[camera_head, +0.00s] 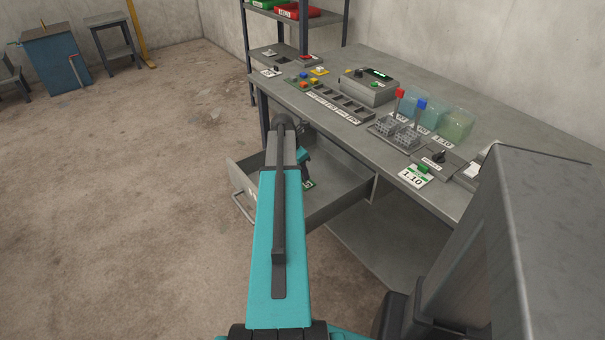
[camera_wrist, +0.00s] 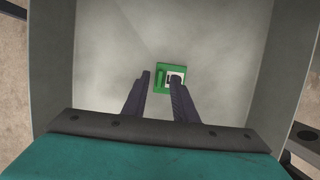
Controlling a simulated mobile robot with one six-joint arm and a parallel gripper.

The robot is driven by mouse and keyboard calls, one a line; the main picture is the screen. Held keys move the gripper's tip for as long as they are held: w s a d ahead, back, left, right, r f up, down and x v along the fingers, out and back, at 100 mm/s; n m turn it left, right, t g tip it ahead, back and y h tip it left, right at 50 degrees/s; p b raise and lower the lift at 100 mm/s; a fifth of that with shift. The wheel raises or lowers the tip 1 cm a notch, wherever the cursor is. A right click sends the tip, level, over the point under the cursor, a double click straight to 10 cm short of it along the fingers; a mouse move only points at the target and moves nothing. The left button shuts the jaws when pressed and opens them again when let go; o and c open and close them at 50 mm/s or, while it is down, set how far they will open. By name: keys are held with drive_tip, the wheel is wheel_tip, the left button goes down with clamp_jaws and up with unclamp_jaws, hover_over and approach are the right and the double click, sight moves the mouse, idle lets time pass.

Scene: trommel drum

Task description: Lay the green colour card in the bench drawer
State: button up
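The green colour card (camera_wrist: 160,83) shows in the wrist view just beyond my fingertips, with a white patch on it. It appears to lie flat on the floor of the bench drawer (camera_wrist: 110,45). My gripper (camera_wrist: 160,75) is open, with a gap between its fingers; the right finger covers part of the card. In the head view the drawer (camera_head: 325,215) is pulled out, and my arm hides part of it. A bit of the card (camera_head: 309,184) shows there below my gripper, inside the drawer.
The grey bench (camera_head: 440,115) stands over the drawer. A control box (camera_head: 368,88), tube racks (camera_head: 395,130) and clear bins (camera_head: 455,125) stand on top.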

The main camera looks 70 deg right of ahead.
drive_tip(key=v, duration=1)
drive_tip(key=shift+r, duration=0.35)
drive_tip(key=shift+w+a, duration=0.1)
drive_tip(key=shift+a, duration=0.05)
